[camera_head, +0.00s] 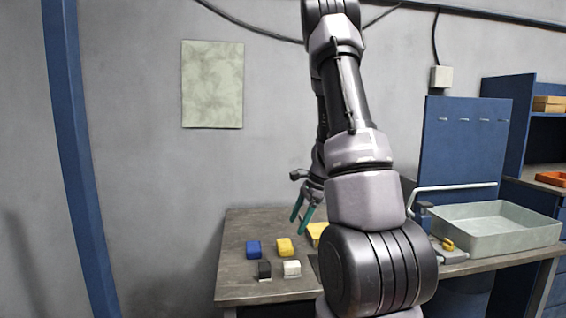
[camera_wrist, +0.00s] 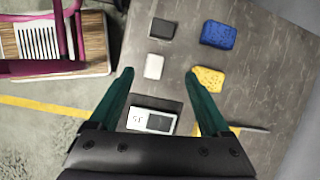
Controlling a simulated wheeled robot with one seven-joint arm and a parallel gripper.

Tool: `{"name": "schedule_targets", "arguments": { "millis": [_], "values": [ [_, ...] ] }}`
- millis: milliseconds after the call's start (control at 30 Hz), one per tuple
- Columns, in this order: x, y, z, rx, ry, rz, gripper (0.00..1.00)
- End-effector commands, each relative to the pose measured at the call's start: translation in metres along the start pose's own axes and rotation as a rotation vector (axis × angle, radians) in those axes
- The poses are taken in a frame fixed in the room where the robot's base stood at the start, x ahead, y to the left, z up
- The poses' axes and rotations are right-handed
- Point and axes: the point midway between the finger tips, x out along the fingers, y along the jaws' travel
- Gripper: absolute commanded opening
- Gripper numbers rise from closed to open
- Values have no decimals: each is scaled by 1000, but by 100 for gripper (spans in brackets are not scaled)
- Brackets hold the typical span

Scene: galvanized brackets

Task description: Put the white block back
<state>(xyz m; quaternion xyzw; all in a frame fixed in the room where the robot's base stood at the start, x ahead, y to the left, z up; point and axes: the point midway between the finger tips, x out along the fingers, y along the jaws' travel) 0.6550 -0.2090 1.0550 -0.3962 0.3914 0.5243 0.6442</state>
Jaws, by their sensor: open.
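The white block (camera_head: 291,268) stands on the workbench near its front edge, between the black block and my arm in the head view. It also shows in the wrist view (camera_wrist: 154,66), beyond my fingertips and between them. My gripper (camera_head: 301,221) is open and empty, with teal fingers, above the bench; its fingers also show in the wrist view (camera_wrist: 160,75). The black block (camera_head: 264,269) lies left of the white one. The blue block (camera_head: 254,249) and a yellow block (camera_head: 285,246) lie behind them.
A grey-white device (camera_wrist: 151,121) lies on a dark mat on the bench. Another yellow thing (camera_head: 317,233) is partly hidden by my arm. A large grey tray (camera_head: 480,245) stands at the right. The bench's left end (camera_head: 235,275) is clear.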

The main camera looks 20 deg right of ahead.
Motion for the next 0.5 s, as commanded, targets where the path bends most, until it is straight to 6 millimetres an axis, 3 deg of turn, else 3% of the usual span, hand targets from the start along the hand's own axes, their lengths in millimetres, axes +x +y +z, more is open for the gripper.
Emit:
{"name": "schedule_targets", "arguments": {
  "millis": [33, 200, 500],
  "values": [
    [-21, 0, 23, -82, 0, -27, 81],
    [-80, 16, 91, -375, 25, -91, 81],
    [-163, 82, 180, -884, 151, -204, 81]
  ]
}}
